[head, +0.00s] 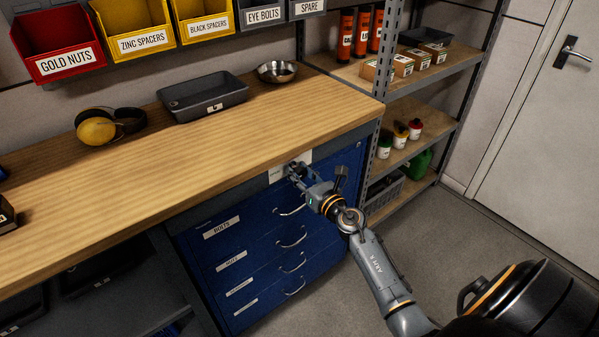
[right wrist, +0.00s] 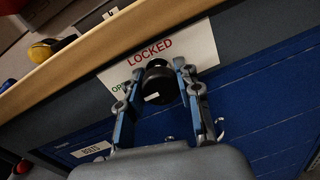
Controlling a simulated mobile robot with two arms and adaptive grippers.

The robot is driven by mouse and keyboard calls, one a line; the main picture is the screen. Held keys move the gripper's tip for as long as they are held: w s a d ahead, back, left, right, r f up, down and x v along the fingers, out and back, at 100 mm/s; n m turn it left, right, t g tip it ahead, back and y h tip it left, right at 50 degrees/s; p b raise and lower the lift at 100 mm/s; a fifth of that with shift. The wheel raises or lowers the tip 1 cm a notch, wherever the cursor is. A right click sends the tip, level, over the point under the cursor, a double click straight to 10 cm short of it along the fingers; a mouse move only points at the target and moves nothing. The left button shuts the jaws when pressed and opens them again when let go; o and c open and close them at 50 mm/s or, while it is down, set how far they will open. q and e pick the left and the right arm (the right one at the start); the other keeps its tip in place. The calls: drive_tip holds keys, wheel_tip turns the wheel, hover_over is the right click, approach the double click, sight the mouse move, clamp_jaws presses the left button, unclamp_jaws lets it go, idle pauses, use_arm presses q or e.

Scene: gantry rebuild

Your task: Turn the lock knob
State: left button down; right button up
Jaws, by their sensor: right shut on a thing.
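The lock knob (right wrist: 161,88) is a dark round knob with a small white mark, seen in the right wrist view. Behind it is a white label plate (right wrist: 188,42) with "LOCKED" in red and part of a green word at its left. The plate also shows under the bench edge in the head view (head: 304,157). My right gripper (head: 294,171) is shut on the knob, one finger on each side of it in the right wrist view (right wrist: 159,77). The fingers hide part of the plate. My left gripper is out of view.
The blue drawer cabinet (head: 262,237) with several handles is below the knob, under the wooden bench top (head: 190,140). A metal shelf rack (head: 440,75) stands close at the right. Open floor (head: 480,255) lies in front of it.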

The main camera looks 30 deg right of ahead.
drive_tip(key=shift+r+m+p, duration=0.1)
drive_tip(key=shift+m+p, duration=0.3)
drive_tip(key=shift+p, duration=0.05)
drive_tip(key=shift+r+m+p, duration=0.1)
drive_tip(key=shift+m+p, duration=0.65)
drive_tip(key=shift+m, duration=0.35)
drive_tip(key=m+p, duration=0.2)
drive_tip(key=m, duration=0.2)
drive_tip(key=shift+g, duration=0.3)
drive_tip(key=m+y+p, duration=0.1)
drive_tip(key=m+p, duration=0.1)
drive_tip(key=m, duration=0.3)
drive_tip(key=shift+m+p, duration=0.3)
drive_tip(key=m, duration=0.1)
drive_tip(key=m+p, duration=0.1)
drive_tip(key=m, duration=0.2)
drive_tip(key=shift+f, duration=0.25)
drive_tip(key=shift+m, duration=0.4)
drive_tip(key=o, duration=1.2)
drive_tip(key=shift+c, duration=0.2)
